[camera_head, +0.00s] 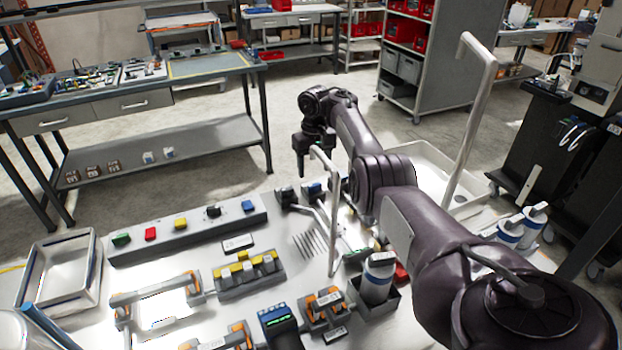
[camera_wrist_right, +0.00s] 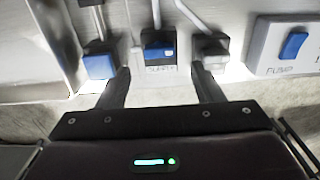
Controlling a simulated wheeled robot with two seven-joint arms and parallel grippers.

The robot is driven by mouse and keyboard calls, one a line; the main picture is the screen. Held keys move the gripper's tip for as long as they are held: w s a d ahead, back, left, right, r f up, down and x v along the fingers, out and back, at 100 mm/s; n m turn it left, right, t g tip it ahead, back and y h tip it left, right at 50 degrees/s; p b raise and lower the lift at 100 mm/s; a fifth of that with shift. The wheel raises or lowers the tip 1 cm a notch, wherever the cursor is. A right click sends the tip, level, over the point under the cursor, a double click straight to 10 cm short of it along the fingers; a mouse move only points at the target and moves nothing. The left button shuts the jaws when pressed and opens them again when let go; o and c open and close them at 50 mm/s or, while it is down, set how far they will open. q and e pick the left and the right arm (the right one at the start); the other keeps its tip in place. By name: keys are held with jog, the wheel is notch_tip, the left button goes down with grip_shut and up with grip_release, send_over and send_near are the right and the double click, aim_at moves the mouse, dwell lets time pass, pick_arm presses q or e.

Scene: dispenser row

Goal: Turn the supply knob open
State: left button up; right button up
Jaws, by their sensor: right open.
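The supply knob (camera_wrist_right: 158,52) is a dark block with a blue face, just above a label reading SUPPLY in the right wrist view. In the head view a blue-topped knob (camera_head: 312,189), apparently the same one, stands at the back of the bench. My right gripper (camera_wrist_right: 160,80) is open. Its two fingers point toward the knob row, one on each side of the label, with nothing between them. In the head view my right gripper (camera_head: 301,172) hangs pointing down behind the knobs. Contact with the knob cannot be told. My left gripper is not in view.
A blue-faced knob (camera_wrist_right: 98,66) and a grey-black knob (camera_wrist_right: 212,50) flank the supply knob. A blue PUMP switch (camera_wrist_right: 293,46) sits on a panel to the right. A bent metal pipe (camera_head: 334,215) rises near my right arm. A holder with a white bottle (camera_head: 378,280) stands in front.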

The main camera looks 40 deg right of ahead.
aim_at(315, 184)
jog(key=f, duration=0.5)
jog(key=shift+s, duration=0.25)
jog(key=shift+w+f, duration=0.1)
jog(key=shift+f, duration=0.35)
jog(key=shift+r, duration=0.1)
jog(key=shift+c, duration=0.6)
jog(key=c, duration=0.9)
